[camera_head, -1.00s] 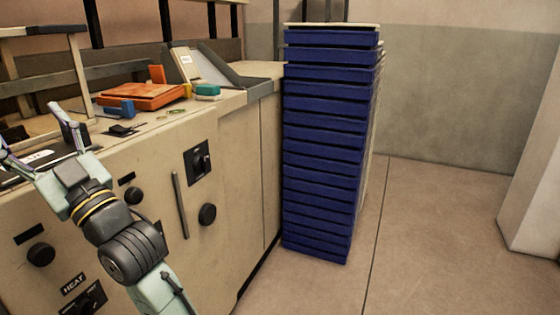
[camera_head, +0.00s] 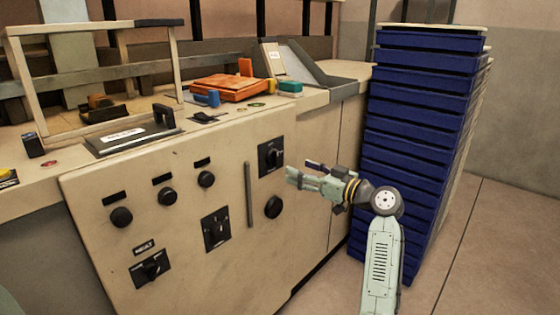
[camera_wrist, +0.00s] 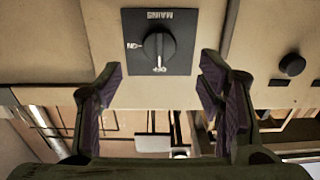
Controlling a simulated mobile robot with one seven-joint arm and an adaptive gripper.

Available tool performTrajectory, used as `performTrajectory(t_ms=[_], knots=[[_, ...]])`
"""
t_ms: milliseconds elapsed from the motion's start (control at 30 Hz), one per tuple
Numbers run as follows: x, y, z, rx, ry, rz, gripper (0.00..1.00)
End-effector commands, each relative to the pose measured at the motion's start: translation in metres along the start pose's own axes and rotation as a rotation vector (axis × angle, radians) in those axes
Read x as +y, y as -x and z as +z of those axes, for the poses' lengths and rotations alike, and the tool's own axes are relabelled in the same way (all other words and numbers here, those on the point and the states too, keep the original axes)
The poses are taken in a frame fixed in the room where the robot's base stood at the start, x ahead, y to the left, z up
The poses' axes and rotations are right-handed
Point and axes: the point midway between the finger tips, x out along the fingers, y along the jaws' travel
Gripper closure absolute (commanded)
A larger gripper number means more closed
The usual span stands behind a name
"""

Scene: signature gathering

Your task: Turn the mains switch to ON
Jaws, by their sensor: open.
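The mains switch (camera_head: 271,157) is a black rotary knob on a square black plate at the upper right of the beige cabinet front. In the wrist view the plate appears upside down, and the white mark on the mains knob (camera_wrist: 159,46) points at OFF, with ON to the left. My gripper (camera_head: 299,170) is just right of the switch in the head view, pointing left towards the panel. In the wrist view my gripper (camera_wrist: 160,78) is open and empty, its fingers spread either side below the knob. No contact shows.
Another black knob (camera_head: 273,207) and a vertical handle (camera_head: 250,194) are below and left of the switch. A tall stack of blue trays (camera_head: 415,120) stands close behind my arm. An orange object (camera_head: 229,88) lies on the cabinet top. Floor is clear at right.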

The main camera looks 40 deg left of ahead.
Motion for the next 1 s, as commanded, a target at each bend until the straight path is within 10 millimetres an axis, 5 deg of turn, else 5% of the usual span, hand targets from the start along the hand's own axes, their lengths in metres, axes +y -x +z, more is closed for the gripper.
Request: performTrajectory(t_ms=[300, 500, 867, 1000], knots=[[-0.001, -0.062, -0.002, -0.002, -0.001, -0.001, 0.39], [0.000, -0.084, -0.001, -0.001, 0.000, 0.001, 0.39], [0.000, -0.089, 0.000, -0.001, 0.001, 0.002, 0.39], [0.000, -0.089, 0.000, -0.001, 0.001, 0.002, 0.47]])
